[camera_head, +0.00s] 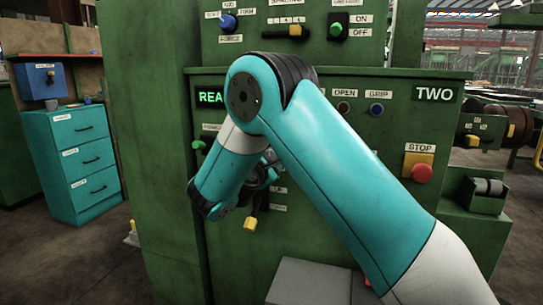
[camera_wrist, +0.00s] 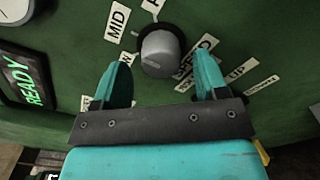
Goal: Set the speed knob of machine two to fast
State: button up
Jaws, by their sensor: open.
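The machine marked TWO (camera_head: 434,95) is a green cabinet in front of me. In the wrist view a round grey knob (camera_wrist: 161,50) sits on its green panel. White labels ring it: MID (camera_wrist: 117,21) at upper left, one ending in W at left, one cut off at the top, and one that seems to read SPEED at right, partly hidden. I cannot read the knob's pointer. My gripper (camera_wrist: 164,62) is open, with its teal fingers on either side of the knob's near edge; touching cannot be told. In the head view my arm hides the knob.
A lit green READY display (camera_wrist: 31,82) is left of the knob. A red STOP button (camera_head: 421,173) is at right, and a yellow-tipped lever (camera_head: 250,224) is below my gripper. A grey box (camera_head: 310,282) stands low in front. A teal drawer cabinet (camera_head: 83,160) is at left.

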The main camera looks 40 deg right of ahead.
jog(key=shift+w+d, duration=0.15)
jog(key=shift+d, duration=0.15)
jog(key=c, duration=0.9)
jog(key=shift+f+m, duration=0.1)
jog(key=shift+m, duration=0.2)
jog(key=shift+m+b, duration=3.2)
jog(key=shift+m, duration=1.5)
